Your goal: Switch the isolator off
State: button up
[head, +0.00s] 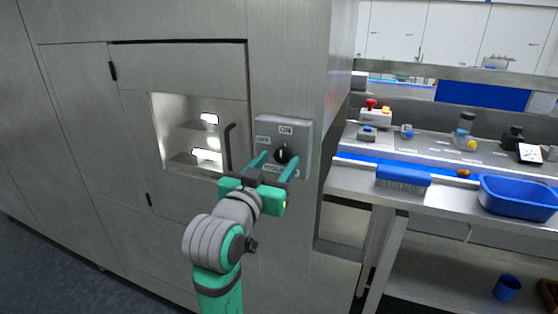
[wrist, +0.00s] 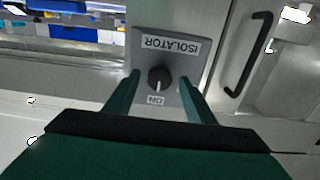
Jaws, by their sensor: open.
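The isolator (head: 305,135) is a grey plate on the steel cabinet's front, with ON at its top and OFF at its left. Its black round knob (head: 283,155) has a light mark that appears to point towards ON. The wrist view shows the isolator plate (wrist: 143,58) upside down, with the knob (wrist: 160,78) near the middle and the ON label at the bottom. My gripper (head: 278,161) is open in front of the plate. Its green fingers (wrist: 159,80) appear on either side of the knob, and I cannot tell whether they touch anything. The gripper partly covers the lower label in the head view.
A dark door handle (head: 228,147) stands out just left of the isolator, beside a lit window (head: 170,125). To the right is a bench with a blue brush (head: 403,177), a blue tub (head: 515,195) and a red-button box (head: 375,115).

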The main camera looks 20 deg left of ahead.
jog(key=shift+w, duration=0.8)
jog(key=shift+c, duration=0.3)
jog(key=c, duration=1)
jog(key=shift+n, duration=0.4)
jog(key=n, duration=0.2)
jog(key=shift+n, duration=0.4)
jog(key=n, duration=0.3)
jog(key=shift+d+n, duration=0.1)
jog(key=shift+n, duration=0.2)
jog(key=n, duration=0.6)
jog(key=shift+n, duration=0.3)
